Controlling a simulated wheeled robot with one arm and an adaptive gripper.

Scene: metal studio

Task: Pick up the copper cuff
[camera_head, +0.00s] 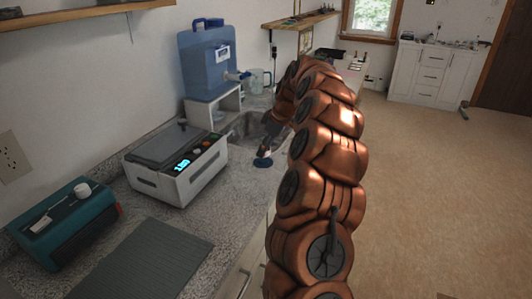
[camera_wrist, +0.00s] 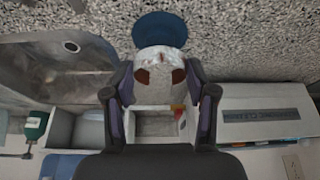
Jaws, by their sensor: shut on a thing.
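The copper cuff (camera_wrist: 159,60) is a curved band with a pale, shiny top and reddish-brown sides, in the upper middle of the wrist view. My gripper (camera_wrist: 158,78) has one dark finger on each side of it and is shut on it. A blue round disc (camera_wrist: 160,30) lies on the speckled counter just beyond the cuff. In the head view my gripper (camera_head: 265,149) is small, close above the blue disc (camera_head: 262,162) near the sink. The cuff is too small to make out there, and I cannot tell its height above the counter.
The speckled counter (camera_head: 225,217) runs along the wall. A sink (camera_head: 247,124) lies behind my gripper. A white box with a lit display (camera_head: 178,165) stands to the left, with a teal device (camera_head: 68,222) and grey mat (camera_head: 146,263) nearer. A blue water jug (camera_head: 207,62) stands at the back.

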